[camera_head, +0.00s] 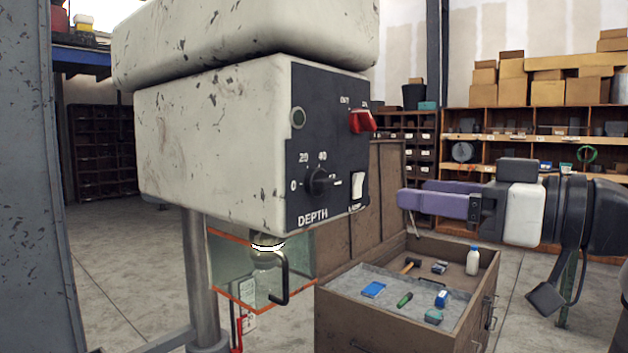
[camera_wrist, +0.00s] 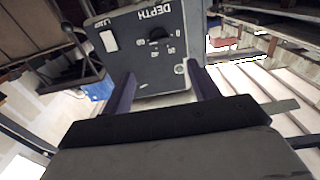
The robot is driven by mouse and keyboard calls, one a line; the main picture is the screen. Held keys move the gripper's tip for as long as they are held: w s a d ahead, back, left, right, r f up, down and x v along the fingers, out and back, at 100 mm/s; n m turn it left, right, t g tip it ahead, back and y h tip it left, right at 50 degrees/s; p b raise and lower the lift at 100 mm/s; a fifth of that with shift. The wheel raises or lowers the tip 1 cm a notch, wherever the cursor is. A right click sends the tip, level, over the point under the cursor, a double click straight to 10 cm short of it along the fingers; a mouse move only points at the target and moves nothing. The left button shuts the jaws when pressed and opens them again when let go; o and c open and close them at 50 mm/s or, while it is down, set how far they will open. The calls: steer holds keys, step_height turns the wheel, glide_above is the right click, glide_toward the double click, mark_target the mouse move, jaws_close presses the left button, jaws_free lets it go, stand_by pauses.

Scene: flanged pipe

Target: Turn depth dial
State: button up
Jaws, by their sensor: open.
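The depth dial (camera_head: 319,182) is a black knob on the dark front panel of a worn white drill-press head, above the printed word DEPTH. Numbers ring it, and a light pointer mark sits at its right side. In the wrist view the panel appears upside down, with the dial (camera_wrist: 158,36) ahead of and between the fingers. My gripper (camera_head: 402,197) has purple fingers and stands to the right of the panel in the head view, apart from it. In the wrist view my gripper (camera_wrist: 162,72) is open with nothing between its fingers.
A red switch (camera_head: 362,121), a white rocker switch (camera_head: 358,186) and a round button (camera_head: 298,118) share the panel. Below are a clear guard (camera_head: 240,268) and an open drawer (camera_head: 340,318) with small items. Shelves with boxes stand behind.

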mark_target(332, 182)
steer(key=p+x, duration=0.3)
steer(key=x, duration=0.9)
steer(key=shift+a+r+p, duration=0.1)
steer(key=shift+p, duration=0.25)
steer(key=shift+x, duration=0.85)
steer(key=c, duration=1)
